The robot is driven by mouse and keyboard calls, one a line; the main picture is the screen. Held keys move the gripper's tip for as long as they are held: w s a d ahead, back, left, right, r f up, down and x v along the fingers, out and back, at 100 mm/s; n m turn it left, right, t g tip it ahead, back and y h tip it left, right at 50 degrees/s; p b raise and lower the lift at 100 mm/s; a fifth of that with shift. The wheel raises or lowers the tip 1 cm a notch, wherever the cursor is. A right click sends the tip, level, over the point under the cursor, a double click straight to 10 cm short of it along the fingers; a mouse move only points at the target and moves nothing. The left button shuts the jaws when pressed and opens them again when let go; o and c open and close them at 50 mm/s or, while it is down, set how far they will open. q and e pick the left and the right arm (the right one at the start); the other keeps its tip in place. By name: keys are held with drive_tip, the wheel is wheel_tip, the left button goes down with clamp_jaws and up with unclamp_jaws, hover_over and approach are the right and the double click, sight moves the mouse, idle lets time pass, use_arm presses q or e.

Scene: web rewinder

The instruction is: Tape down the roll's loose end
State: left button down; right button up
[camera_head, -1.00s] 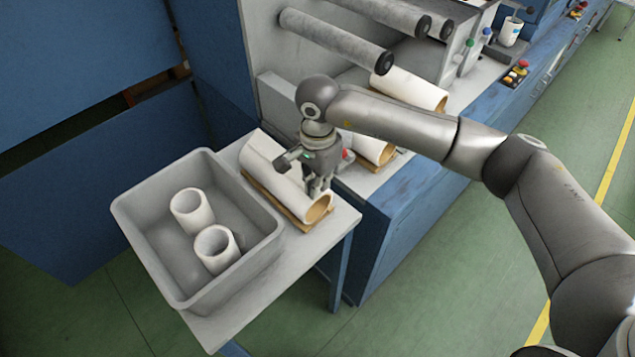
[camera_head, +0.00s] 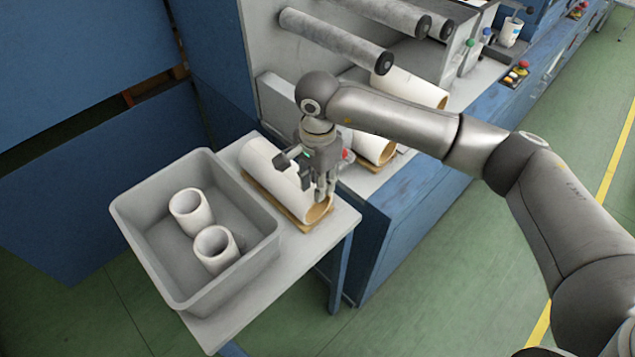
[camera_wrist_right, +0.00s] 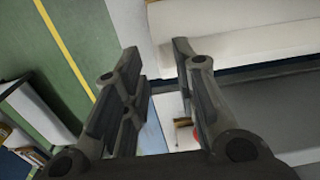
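A white roll (camera_head: 268,168) with a brown core lies on a wooden cradle (camera_head: 283,208) on the small grey table. My right gripper (camera_head: 325,195) is over the roll's near right end, fingers pointing down. In the right wrist view its fingers (camera_wrist_right: 157,50) stand apart with nothing between them, and a white roll surface (camera_wrist_right: 240,30) shows beyond the right finger. I cannot tell whether the fingers touch the roll. I cannot make out a loose end on it now. A small red object (camera_head: 348,155), partly hidden behind the gripper, may be a tape dispenser. My left gripper is out of view.
A grey bin (camera_head: 150,245) with two short white tubes (camera_head: 213,248) stands left of the roll. More white rolls (camera_head: 415,88) lie on the blue machine, below its grey rollers (camera_head: 335,42). Green floor (camera_head: 450,270) lies in front.

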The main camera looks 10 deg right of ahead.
wheel_tip(320, 180, up, 11)
drive_tip(key=shift+r, duration=0.15)
idle(0.8)
